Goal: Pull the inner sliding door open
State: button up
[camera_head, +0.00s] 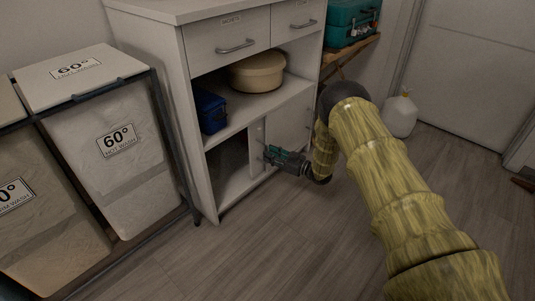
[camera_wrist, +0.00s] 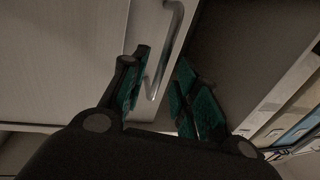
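The white cabinet (camera_head: 190,110) has a low compartment with a pale sliding door panel (camera_head: 290,118) on its right side; the left side is open and dark. A metal bar handle (camera_wrist: 156,80) is on a pale door panel (camera_wrist: 70,60) in the wrist view, near the panel's edge. My gripper (camera_head: 268,153) is at the door's left edge in the head view. In the wrist view its green-padded fingers (camera_wrist: 160,88) are apart, with the handle between them. I cannot tell whether either finger touches the handle. The gripper partly hides the door edge.
A blue box (camera_head: 211,112) and a beige round container (camera_head: 257,73) are on the shelf above. Laundry bins (camera_head: 128,165) in a dark frame stand at the left. A white jug (camera_head: 400,116) stands on the floor at the right. The floor in front is clear.

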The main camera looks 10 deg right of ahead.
jog(key=v, duration=0.9)
jog(key=shift+s+d, duration=0.2)
